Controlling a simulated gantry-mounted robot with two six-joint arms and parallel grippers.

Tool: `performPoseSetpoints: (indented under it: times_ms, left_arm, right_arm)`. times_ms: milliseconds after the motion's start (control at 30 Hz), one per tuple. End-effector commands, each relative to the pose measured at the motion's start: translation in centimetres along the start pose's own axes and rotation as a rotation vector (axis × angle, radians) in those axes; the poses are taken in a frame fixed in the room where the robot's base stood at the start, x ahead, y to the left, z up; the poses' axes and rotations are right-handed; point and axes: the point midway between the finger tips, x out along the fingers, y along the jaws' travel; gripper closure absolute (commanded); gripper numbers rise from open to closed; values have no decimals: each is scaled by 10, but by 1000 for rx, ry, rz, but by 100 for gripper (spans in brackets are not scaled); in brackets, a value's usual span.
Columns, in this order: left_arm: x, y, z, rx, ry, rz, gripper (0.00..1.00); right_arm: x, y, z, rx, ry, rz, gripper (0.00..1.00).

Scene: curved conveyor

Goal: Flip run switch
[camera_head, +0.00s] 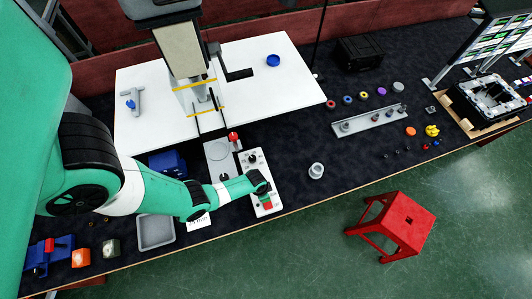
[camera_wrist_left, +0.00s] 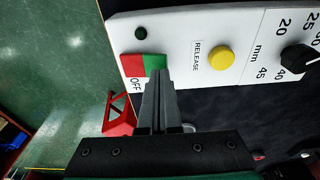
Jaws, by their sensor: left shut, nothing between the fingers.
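The run switch is a red and green rocker (camera_wrist_left: 143,66) on a white control panel (camera_wrist_left: 185,30), with an OFF label beside its red half. In the head view, the panel (camera_head: 254,159) lies on the dark bench, and the switch's red part (camera_head: 268,206) shows near its front end. My left gripper (camera_wrist_left: 160,73) is shut and empty, its fingertips at the edge of the green half. I cannot tell whether they touch it. In the head view, the left gripper (camera_head: 265,191) is over the panel's front half and hides part of it. My right gripper is not in view.
A yellow RELEASE button (camera_wrist_left: 222,60) and a black dial (camera_wrist_left: 298,59) share the panel. A red-knobbed lever (camera_head: 233,137) stands beside it. A grey round part (camera_head: 316,171) sits to the right. A grey tray (camera_head: 155,232) lies left; a red stool (camera_head: 398,222) stands on the floor.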

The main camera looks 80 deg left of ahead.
Motion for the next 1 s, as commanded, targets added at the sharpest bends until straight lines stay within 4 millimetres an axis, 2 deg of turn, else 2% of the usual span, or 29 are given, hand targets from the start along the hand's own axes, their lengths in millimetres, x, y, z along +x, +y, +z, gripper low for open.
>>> performPoseSetpoints:
  times_ms: [800,1000]
  left_arm:
    - [13,0,2,0,0,0,100]
    - [4,0,1,0,0,0,100]
  right_arm:
    - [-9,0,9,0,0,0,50]
    - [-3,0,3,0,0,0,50]
